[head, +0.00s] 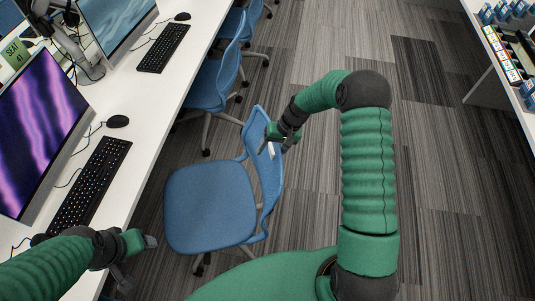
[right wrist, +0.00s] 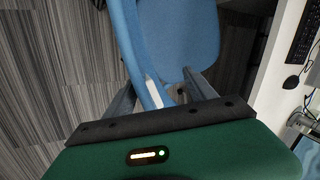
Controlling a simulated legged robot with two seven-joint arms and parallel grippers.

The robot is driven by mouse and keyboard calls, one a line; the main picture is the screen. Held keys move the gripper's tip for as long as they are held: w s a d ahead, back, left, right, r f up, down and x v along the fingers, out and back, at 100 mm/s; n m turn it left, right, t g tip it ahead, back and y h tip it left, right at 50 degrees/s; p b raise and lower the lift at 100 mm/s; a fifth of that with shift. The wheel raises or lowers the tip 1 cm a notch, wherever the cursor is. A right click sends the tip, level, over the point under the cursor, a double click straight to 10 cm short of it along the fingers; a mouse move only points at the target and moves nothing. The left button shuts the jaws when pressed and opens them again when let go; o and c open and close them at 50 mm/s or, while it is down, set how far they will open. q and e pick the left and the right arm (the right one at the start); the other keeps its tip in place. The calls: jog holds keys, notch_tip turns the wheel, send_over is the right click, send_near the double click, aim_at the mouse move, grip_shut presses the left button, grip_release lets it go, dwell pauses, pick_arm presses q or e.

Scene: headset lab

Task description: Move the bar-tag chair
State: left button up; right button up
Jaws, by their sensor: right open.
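A blue chair stands in the aisle beside the desk, its seat (head: 208,207) toward the desk and its backrest (head: 256,158) toward the aisle. A small white tag (head: 271,150) is on the backrest; its marking is too small to read. My right gripper (head: 278,141) is open at the top of the backrest. In the right wrist view its fingers stand apart, with the backrest edge (right wrist: 133,55) between them and the white tag (right wrist: 152,88) partly showing. My left gripper (head: 137,261) is open and empty near the desk edge, left of the seat.
A white desk (head: 150,105) with monitors (head: 45,130), keyboards (head: 92,185) and mice runs along the left. More blue chairs (head: 214,82) stand along it behind this chair. A white table (head: 485,70) with small boxes is at the right. The carpet aisle (head: 320,50) is clear.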

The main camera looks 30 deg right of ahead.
jog(key=x, duration=0.2)
jog(key=shift+f, duration=0.35)
jog(key=shift+s+a+f, duration=0.1)
jog(key=shift+a+f, duration=0.2)
jog(key=shift+a, duration=0.05)
grip_shut()
